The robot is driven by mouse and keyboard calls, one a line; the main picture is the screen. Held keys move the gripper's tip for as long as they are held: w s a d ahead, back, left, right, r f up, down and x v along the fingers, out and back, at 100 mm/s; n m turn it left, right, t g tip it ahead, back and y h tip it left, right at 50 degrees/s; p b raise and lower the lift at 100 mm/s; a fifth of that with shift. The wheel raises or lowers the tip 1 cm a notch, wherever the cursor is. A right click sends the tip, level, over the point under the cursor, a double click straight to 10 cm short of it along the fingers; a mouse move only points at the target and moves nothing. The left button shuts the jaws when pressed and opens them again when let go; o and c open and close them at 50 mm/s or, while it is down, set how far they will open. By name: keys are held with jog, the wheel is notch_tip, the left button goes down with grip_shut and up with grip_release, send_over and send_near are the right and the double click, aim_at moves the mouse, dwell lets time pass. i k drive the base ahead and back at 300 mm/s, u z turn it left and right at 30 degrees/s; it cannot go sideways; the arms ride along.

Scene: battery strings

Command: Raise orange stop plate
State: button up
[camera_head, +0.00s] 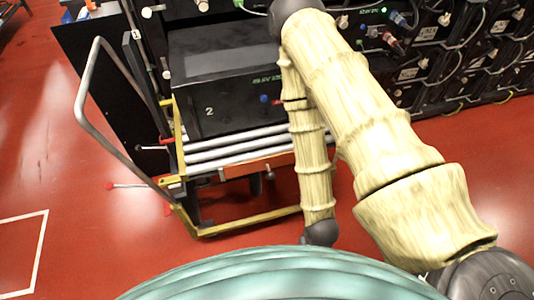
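The orange stop plate (250,169) is a flat orange strip across the front of a cart, just below the silver rollers (232,147). A small dark knob or pin (269,175) sits at the plate's right part. My pale, ringed arm comes from the lower right, bends at the top and hangs down in front of the cart's right side. It hides the right end of the plate. My gripper is not visible; the arm's lower end passes behind the teal rounded surface at the bottom of the picture.
A black battery box marked 2 (220,90) sits on the cart above the rollers. The cart has a yellow frame (245,222) and a grey tubular handle (84,90) at left. Black battery racks (440,65) stand behind at right. Red floor (90,235) is clear at left.

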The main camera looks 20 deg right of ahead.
aim_at(279, 160)
jog(key=z, duration=0.85)
jog(key=k, duration=0.7)
jog(key=u, duration=0.15)
